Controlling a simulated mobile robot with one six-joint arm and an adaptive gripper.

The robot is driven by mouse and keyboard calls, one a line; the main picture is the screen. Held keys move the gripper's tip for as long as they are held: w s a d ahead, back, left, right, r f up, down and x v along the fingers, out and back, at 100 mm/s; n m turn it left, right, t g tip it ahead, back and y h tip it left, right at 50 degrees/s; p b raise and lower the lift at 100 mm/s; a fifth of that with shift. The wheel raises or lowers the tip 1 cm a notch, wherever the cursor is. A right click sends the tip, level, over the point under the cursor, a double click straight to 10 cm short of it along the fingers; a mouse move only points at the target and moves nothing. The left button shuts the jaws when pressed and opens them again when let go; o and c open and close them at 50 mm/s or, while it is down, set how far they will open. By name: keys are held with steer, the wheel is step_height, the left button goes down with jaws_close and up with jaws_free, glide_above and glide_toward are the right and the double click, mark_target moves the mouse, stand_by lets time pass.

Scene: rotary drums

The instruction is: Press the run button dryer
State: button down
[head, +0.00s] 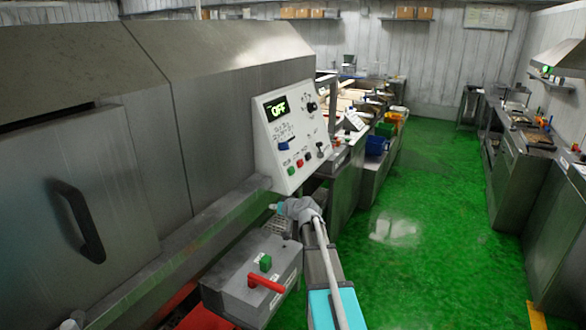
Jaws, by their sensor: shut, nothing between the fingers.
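The white control panel (291,133) is on the end of a large steel machine, and its display (277,108) reads OFF in green. A blue control (284,146) sits below the display. Along the panel's lower edge are a green button (291,171), a red button (300,163) and a dark button (307,155). The labels are too small to read, so I cannot tell which is the run button. My gripper (276,208) is below the panel, apart from the buttons. It looks shut and empty; its fingertips are small and partly unclear.
A black door handle (80,222) juts out at left. Benches line both sides. The green floor (430,210) between them is mostly clear.

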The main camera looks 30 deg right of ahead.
mark_target(294, 169)
steer(key=w+d+r+m+t+h+p, duration=0.1)
steer(key=d+r+m+h, duration=0.1)
steer(key=d, duration=0.8)
steer(key=w+d+r+m+t+h+p, duration=0.1)
steer(key=d+r+m+t+h+p, duration=0.1)
steer(key=d+r+h, duration=0.2)
steer(key=d+r, duration=0.3)
steer(key=d, duration=0.3)
steer(key=shift+w+r+m, duration=0.15)
steer(key=shift+w+m, duration=0.1)
steer(key=shift+m, duration=0.05)
steer(key=shift+w, duration=0.1)
steer(key=w+a+f+b, duration=0.2)
steer(key=w+a+f, duration=0.1)
steer(key=w, duration=0.3)
steer(key=shift+w+a+b, duration=0.35)
steer(key=shift+a, duration=0.45)
steer(key=shift+w+a+f+b, duration=0.3)
steer(key=shift+w+a, duration=0.2)
steer(key=shift+w, duration=0.2)
stand_by(1.7)
steer(key=shift+s, duration=0.1)
steer(key=shift+s+d+r+p, duration=0.35)
steer(key=shift+s+d, duration=0.1)
steer(key=shift+s, duration=0.15)
